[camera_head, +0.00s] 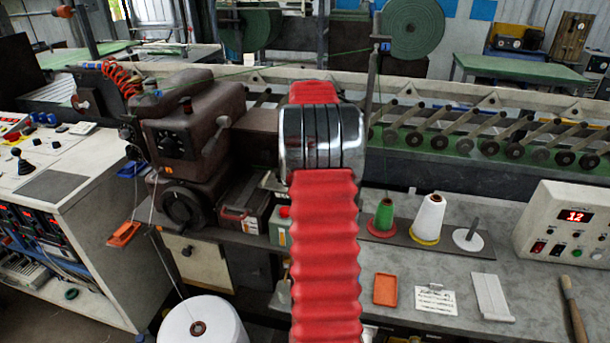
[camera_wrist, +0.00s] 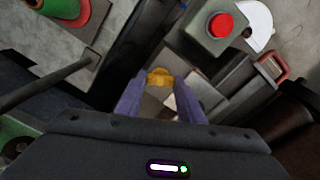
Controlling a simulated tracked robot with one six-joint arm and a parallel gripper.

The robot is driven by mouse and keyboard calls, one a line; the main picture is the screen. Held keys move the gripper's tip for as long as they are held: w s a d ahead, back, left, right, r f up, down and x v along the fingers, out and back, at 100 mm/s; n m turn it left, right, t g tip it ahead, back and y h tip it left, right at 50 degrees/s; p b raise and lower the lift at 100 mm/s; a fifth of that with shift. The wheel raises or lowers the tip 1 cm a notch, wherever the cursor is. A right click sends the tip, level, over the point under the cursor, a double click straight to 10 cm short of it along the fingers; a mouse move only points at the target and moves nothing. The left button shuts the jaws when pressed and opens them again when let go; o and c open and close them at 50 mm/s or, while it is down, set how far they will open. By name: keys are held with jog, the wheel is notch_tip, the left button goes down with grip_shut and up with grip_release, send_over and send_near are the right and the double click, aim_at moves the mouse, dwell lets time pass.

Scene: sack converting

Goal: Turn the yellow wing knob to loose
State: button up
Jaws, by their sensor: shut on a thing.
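The yellow wing knob (camera_wrist: 160,77) shows in the wrist view, between the tips of my gripper's two purple fingers. My gripper (camera_wrist: 161,84) is shut on the knob, with one finger on either side of it. The knob's lower part is partly hidden between the fingers, and its turn position is hard to tell. In the head view, my red arm hides both the knob and my gripper.
A grey box with a red button (camera_wrist: 221,26) is near the fingers in the wrist view. The brown sewing machine (camera_head: 190,125) stands left of my arm. Green (camera_head: 384,214) and white (camera_head: 429,218) thread cones stand to the right. A control box (camera_head: 568,225) is far right.

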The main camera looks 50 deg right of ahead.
jog(key=n, duration=0.6)
jog(key=shift+w+n, duration=0.1)
jog(key=shift+n, duration=0.2)
jog(key=n, duration=0.5)
jog(key=shift+n, duration=0.3)
jog(key=o, duration=1.1)
jog(key=shift+c, duration=0.2)
jog(key=shift+r, duration=0.15)
notch_tip(320, 180, up, 13)
jog(key=shift+r, duration=0.2)
dwell(0.3)
